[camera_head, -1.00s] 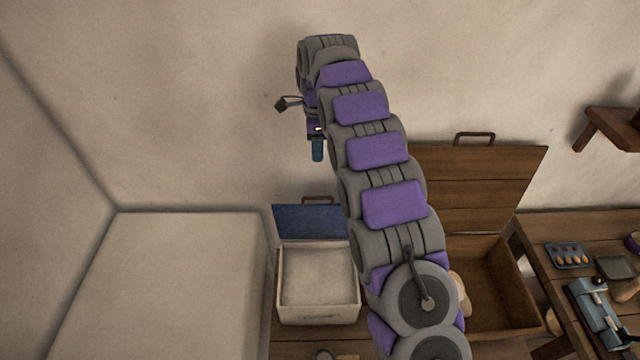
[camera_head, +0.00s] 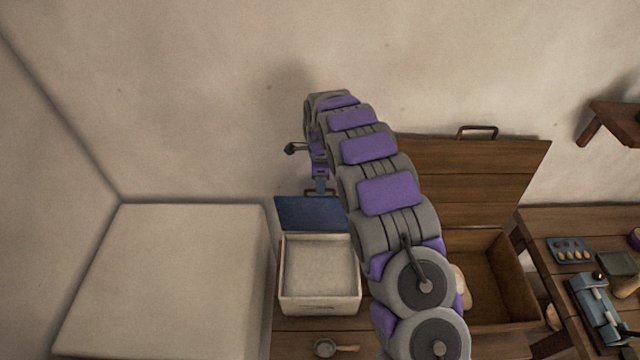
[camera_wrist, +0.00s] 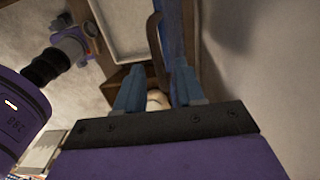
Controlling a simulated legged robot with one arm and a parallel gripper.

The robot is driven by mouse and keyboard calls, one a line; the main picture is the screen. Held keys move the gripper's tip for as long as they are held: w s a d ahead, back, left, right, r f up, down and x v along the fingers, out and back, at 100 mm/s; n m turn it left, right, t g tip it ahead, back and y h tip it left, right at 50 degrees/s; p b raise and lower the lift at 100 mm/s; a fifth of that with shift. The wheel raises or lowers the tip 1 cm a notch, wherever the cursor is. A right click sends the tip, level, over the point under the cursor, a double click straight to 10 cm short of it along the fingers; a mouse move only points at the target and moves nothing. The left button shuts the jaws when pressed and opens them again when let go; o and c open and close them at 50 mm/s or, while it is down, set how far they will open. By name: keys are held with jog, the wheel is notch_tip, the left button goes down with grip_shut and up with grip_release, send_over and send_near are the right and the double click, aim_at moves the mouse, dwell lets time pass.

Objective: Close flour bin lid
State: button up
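The pale box-shaped flour bin (camera_head: 318,305) stands on a wooden surface left of my arm, with pale contents or floor inside. Its blue lid (camera_head: 305,213) stands open, raised at the back edge near the wall. A brown handle (camera_head: 312,192) is on the lid's upper edge. My gripper (camera_head: 321,187) points down just above that edge. In the wrist view my gripper (camera_wrist: 158,86) is open, its two blue fingers apart. The curved handle (camera_wrist: 154,40) and the blue lid (camera_wrist: 176,30) lie ahead, between or just beyond the fingers; contact cannot be told.
An open wooden chest (camera_head: 512,280) with a raised plank lid stands right of my arm. A table (camera_head: 545,225) with an egg tray (camera_head: 570,250) is farther right. A large pale block (camera_head: 165,280) is left.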

jog(key=shift+f, duration=0.65)
jog(key=shift+c, duration=0.5)
grip_shut()
